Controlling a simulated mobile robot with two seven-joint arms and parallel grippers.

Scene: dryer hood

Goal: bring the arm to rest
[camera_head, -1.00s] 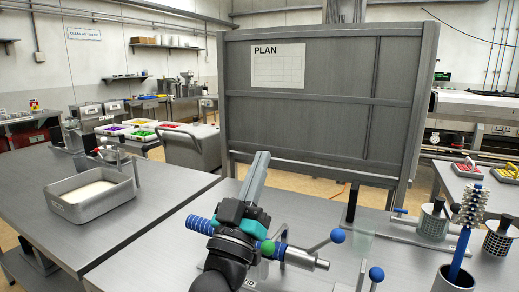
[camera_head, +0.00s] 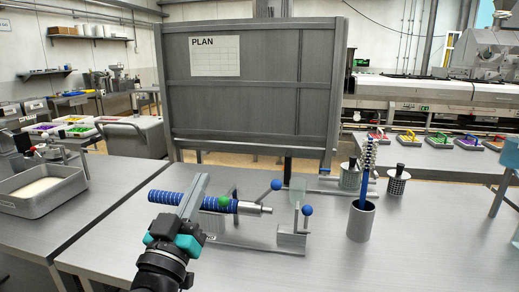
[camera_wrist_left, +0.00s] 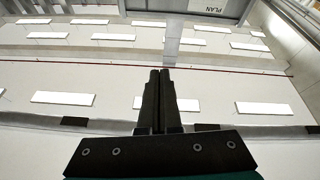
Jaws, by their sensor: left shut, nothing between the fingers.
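My left gripper (camera_head: 201,180) rises from the bottom of the head view, with a black wrist and teal sides. Its grey fingers point up and stand in front of the blue-ribbed rod of the bench device (camera_head: 163,198). I cannot tell whether they touch it. In the left wrist view the dark fingers (camera_wrist_left: 159,75) lie together, shut and empty, with ceiling lamps and the PLAN sheet behind them. My right gripper is not in view.
A grey cup (camera_head: 361,224) holding a blue-handled brush stands right of the device. A shallow pan (camera_head: 42,208) sits on the left table. A tall grey board (camera_head: 255,105) stands behind the bench. The bench's front right is clear.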

